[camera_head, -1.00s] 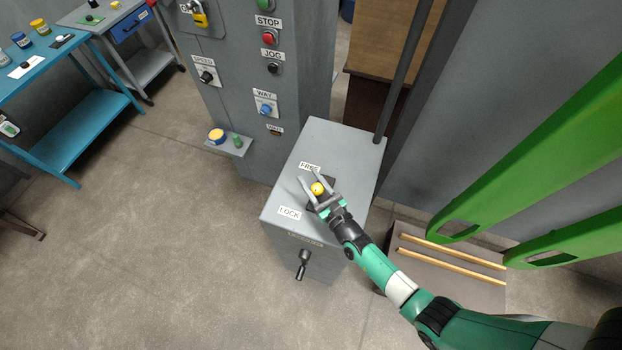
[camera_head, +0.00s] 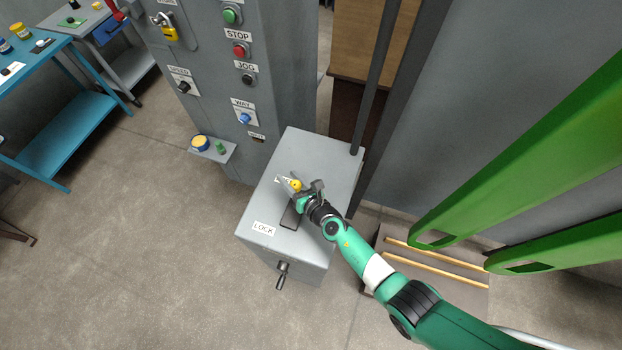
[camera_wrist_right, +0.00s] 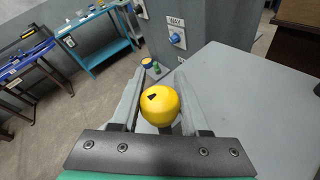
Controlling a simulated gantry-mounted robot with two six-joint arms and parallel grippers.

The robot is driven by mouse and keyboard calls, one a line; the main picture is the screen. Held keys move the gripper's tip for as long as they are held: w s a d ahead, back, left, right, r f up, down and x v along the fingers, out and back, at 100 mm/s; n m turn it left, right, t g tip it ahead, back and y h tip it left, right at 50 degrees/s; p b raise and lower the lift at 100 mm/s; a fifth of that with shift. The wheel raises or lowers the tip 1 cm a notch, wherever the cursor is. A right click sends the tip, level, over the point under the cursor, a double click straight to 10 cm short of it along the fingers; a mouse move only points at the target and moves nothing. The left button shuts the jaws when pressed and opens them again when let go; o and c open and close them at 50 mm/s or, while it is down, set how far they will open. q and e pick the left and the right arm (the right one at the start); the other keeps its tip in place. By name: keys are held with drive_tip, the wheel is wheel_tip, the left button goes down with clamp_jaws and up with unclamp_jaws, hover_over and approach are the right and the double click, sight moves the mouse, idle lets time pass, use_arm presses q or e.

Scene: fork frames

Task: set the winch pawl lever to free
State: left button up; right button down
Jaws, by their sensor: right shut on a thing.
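The pawl lever's yellow knob (camera_head: 296,185) stands on top of the grey winch housing (camera_head: 325,150), at the FREE end of its dark slot plate (camera_head: 290,217). The FREE label (camera_head: 283,180) is partly hidden by my gripper. The LOCK label (camera_head: 263,228) is clear at the near end. My right gripper (camera_head: 300,186) is shut on the knob. In the right wrist view the knob (camera_wrist_right: 160,104) sits between the two fingers, with its dark stem partly showing below. My left gripper is not in view.
A control cabinet (camera_head: 225,70) with buttons and a padlock stands behind the housing. A crank handle (camera_head: 282,275) sticks out of the housing's front. Large green beams (camera_head: 530,160) and a box with wooden rods (camera_head: 435,262) are at the right. Open floor lies at the left.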

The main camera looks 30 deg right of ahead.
drive_tip(key=shift+w+d+f+m+g+b, duration=0.2)
drive_tip(key=shift+w+d+f+b, duration=0.1)
drive_tip(key=shift+w+d+f, duration=0.15)
drive_tip(key=shift+w+d+f+m+g+b, duration=0.1)
drive_tip(key=shift+w+d+f+g+b, duration=0.15)
drive_tip(key=shift+d, duration=0.3)
drive_tip(key=shift+f, duration=0.15)
drive_tip(key=shift+c, duration=2)
unclamp_jaws()
drive_tip(key=shift+w+r, duration=0.1)
drive_tip(key=shift+r, duration=0.1)
